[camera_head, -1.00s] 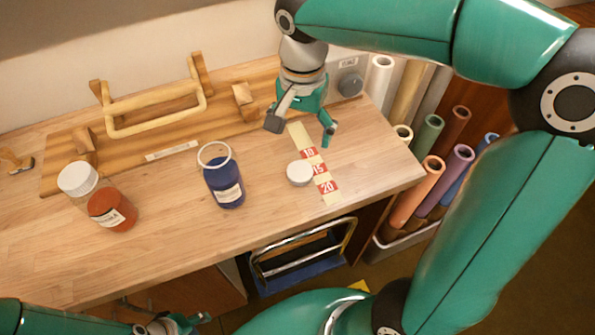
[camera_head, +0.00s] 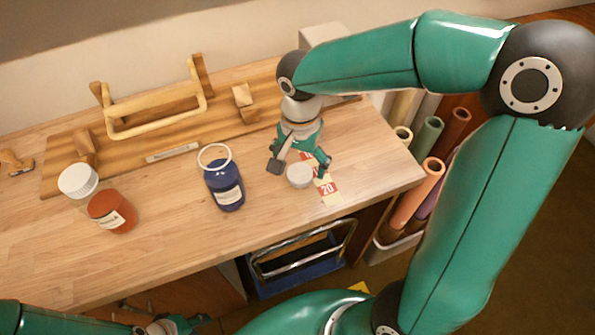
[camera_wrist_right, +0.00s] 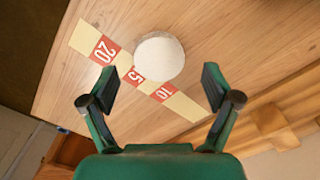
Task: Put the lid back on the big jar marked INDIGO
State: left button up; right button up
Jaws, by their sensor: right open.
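The big jar of indigo (camera_head: 225,187) stands upright and open on the table, blue inside, with a white label whose text is too small to read. A white round lid (camera_head: 300,174) lies on the table to its right, on the numbered strip. My right gripper (camera_head: 299,166) is open just above and behind this lid. In the right wrist view the lid (camera_wrist_right: 159,57) lies ahead of the open fingers, untouched, with nothing between them. My left gripper (camera_head: 178,325) is at the bottom edge, partly cut off; its fingers are unclear.
A wooden rack with a handle (camera_head: 155,113) runs along the back. Coloured rolls (camera_head: 417,192) stand beyond the right edge. The front middle is clear.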

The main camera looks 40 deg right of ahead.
aim_at(300, 175)
jog(key=shift+f, duration=1.25)
jog(key=c, duration=0.9)
